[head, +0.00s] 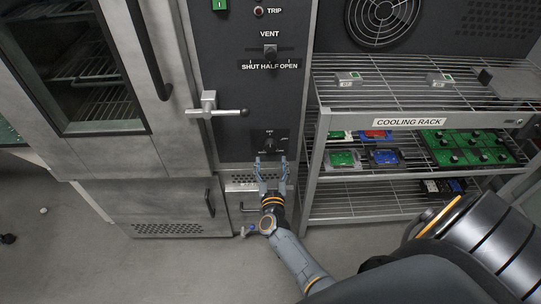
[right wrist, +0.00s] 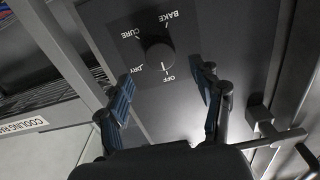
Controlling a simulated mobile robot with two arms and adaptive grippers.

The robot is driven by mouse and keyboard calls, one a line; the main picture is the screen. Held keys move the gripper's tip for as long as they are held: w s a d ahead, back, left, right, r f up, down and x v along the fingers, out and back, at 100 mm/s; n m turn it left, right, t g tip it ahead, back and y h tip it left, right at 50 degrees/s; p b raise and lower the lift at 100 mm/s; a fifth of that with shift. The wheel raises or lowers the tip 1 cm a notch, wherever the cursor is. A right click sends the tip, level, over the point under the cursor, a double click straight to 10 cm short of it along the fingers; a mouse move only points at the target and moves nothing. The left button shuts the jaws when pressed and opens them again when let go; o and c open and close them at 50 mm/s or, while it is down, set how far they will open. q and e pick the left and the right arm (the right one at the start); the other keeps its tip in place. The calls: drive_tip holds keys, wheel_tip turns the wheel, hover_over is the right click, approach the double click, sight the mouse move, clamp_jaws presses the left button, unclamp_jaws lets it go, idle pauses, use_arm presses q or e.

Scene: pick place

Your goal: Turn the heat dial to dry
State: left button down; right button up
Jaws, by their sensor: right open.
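The heat dial (right wrist: 157,55) is a dark round knob on a dark panel in the right wrist view, with the labels OFF, DRY, CURE and BAKE around it. Its white mark points toward OFF. In the head view the dial (head: 269,143) sits low on the oven's control panel (head: 232,110). My right gripper (head: 270,163) is open and empty just below the dial in the head view. In the right wrist view its two blue-padded fingers (right wrist: 167,76) are spread, with the dial beyond their tips and no contact visible. My left gripper is out of view.
A metal handle (head: 215,110) juts out left of the panel, above the dial. The vent slider (head: 270,50) is higher up. The cooling rack (head: 415,122), holding several circuit boards, stands close on the right. The oven door (head: 85,70) is on the left.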

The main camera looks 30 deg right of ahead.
sight(270, 149)
drive_tip(key=b+x, duration=0.1)
drive_tip(key=x, duration=0.3)
drive_tip(key=shift+w+d+b, duration=0.1)
drive_tip(key=shift+w+b, duration=0.1)
drive_tip(key=shift+b, duration=0.1)
drive_tip(key=shift+w+d, duration=0.3)
drive_tip(key=shift+w, duration=0.15)
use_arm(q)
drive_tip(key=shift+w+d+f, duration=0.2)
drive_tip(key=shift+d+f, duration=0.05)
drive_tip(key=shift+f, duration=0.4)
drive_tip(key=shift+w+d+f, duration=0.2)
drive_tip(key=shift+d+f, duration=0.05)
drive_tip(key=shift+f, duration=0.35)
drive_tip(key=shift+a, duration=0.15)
use_arm(e)
drive_tip(key=c, duration=1.2)
